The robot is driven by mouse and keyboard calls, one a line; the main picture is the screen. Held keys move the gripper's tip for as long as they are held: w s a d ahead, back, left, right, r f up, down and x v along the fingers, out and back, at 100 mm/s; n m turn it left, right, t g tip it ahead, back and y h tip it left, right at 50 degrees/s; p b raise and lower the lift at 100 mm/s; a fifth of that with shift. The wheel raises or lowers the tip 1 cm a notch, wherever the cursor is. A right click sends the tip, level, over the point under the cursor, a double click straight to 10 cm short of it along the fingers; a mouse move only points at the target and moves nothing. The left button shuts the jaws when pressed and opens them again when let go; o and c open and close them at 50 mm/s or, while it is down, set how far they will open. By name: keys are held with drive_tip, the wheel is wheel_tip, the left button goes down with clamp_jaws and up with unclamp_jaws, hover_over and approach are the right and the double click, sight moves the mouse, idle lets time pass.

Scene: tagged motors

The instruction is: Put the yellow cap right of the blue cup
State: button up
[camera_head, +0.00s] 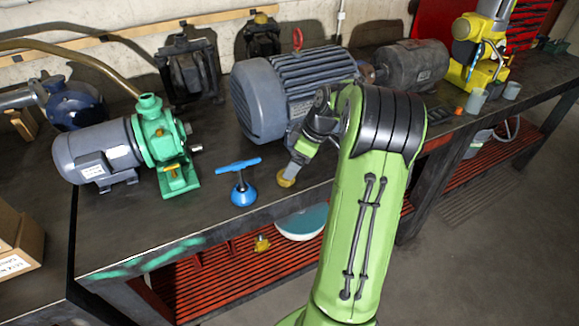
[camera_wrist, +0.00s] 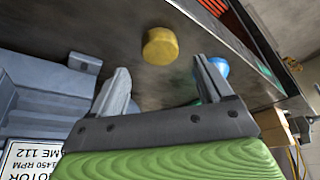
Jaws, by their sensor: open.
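The yellow cap (camera_head: 287,178) is a short round disc on the dark bench near its front edge. It also shows in the wrist view (camera_wrist: 160,46), just beyond the fingertips and apart from them. The blue cup (camera_head: 243,194) is a round blue piece with a blue T-shaped handle on top. It stands on the bench to the left of the cap, with a gap between them. In the wrist view the blue piece (camera_wrist: 216,72) is partly hidden behind the right finger. My gripper (camera_wrist: 162,82) is open and empty, close to the cap.
A large grey motor (camera_head: 290,92) stands right behind my gripper. A green pump with a grey motor (camera_head: 160,145) is left of the blue cup. The bench (camera_head: 225,225) ends in a front edge close by; red slatted shelving (camera_head: 215,275) lies below. Small grey cups (camera_head: 476,101) stand far right.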

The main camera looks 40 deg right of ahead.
drive_tip(key=p+v, duration=0.2)
drive_tip(key=v, duration=0.5)
drive_tip(key=s+a+r+m+h, duration=0.15)
drive_tip(key=a+r, duration=0.25)
drive_tip(key=a, duration=0.7)
drive_tip(key=s+a+r+m+h, duration=0.1)
drive_tip(key=s+a+r, duration=0.15)
drive_tip(key=a, duration=0.85)
drive_tip(key=s+a+m+t, duration=0.1)
drive_tip(key=s+a+m, duration=0.2)
drive_tip(key=s, duration=0.9)
drive_tip(key=a, duration=0.3)
drive_tip(key=shift+a+f+t, duration=0.25)
drive_tip(key=shift+f+t, duration=0.05)
drive_tip(key=shift+f, duration=0.1)
drive_tip(key=shift+r+p, duration=0.55)
drive_tip(key=shift+r, duration=0.2)
